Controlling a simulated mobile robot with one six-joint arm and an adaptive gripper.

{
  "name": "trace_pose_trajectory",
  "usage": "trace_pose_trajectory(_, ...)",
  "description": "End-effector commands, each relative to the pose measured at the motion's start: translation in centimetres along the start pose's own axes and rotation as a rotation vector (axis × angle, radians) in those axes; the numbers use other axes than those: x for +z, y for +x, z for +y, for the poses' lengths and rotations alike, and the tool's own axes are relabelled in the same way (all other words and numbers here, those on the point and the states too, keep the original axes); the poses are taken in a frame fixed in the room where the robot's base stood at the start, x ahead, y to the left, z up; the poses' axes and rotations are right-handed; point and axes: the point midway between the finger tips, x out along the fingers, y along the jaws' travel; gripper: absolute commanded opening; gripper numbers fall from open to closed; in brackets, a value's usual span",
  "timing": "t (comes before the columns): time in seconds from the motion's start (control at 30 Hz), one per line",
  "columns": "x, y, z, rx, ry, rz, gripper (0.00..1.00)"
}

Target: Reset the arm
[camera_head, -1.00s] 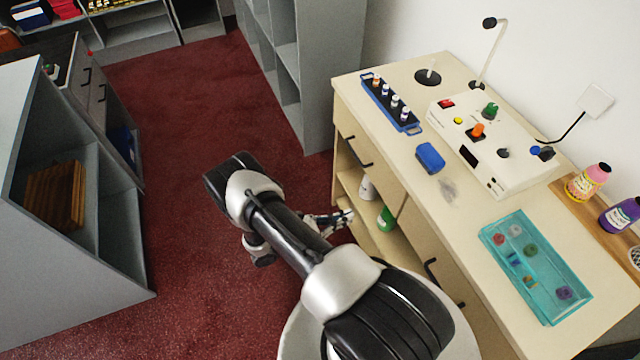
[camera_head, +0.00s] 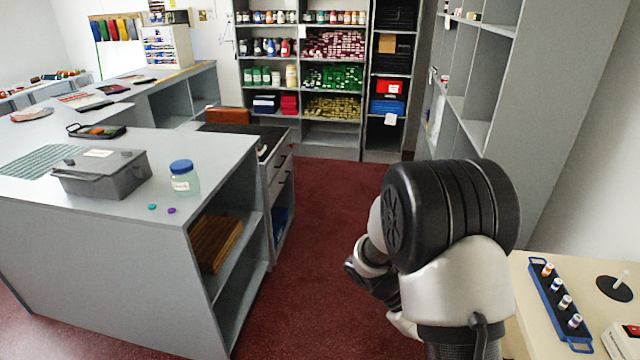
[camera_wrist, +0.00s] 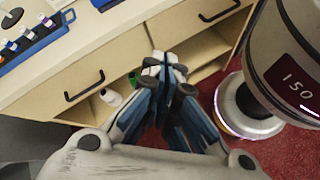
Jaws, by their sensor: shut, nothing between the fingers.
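My arm is folded at the right of the head view, with its black and silver joints in front of the red floor. A white bottle (camera_wrist: 111,97) and a green item (camera_wrist: 133,79) show in that shelf space, beside the fingers.
A grey counter (camera_head: 120,208) stands at left, carrying a dark grey box (camera_head: 100,174) and a blue-lidded jar (camera_head: 184,178). Red floor (camera_head: 325,230) is clear between it and my arm. A blue rack (camera_head: 552,300) with several small bottles sits on the cream counter. Stocked shelves line the back.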

Motion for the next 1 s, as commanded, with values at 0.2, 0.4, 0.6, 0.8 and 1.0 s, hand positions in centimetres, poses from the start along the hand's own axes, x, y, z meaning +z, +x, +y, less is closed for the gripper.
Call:
trace_pose_trajectory(0.2, 5.8, -4.9, -1.4, -0.145, 0.176, 0.246, 0.00)
trace_pose_trajectory(0.4, 10.2, -8.3, -3.7, -0.267, 0.317, 0.481, 0.00)
trace_pose_trajectory(0.6, 13.9, -11.2, -6.5, -0.380, 0.447, 0.733, 0.00)
trace_pose_trajectory(0.8, 16.5, -13.4, -9.2, -0.475, 0.551, 0.964, 0.00)
trace_pose_trajectory(1.0, 17.6, -14.4, -10.5, -0.524, 0.601, 1.091, 0.00)
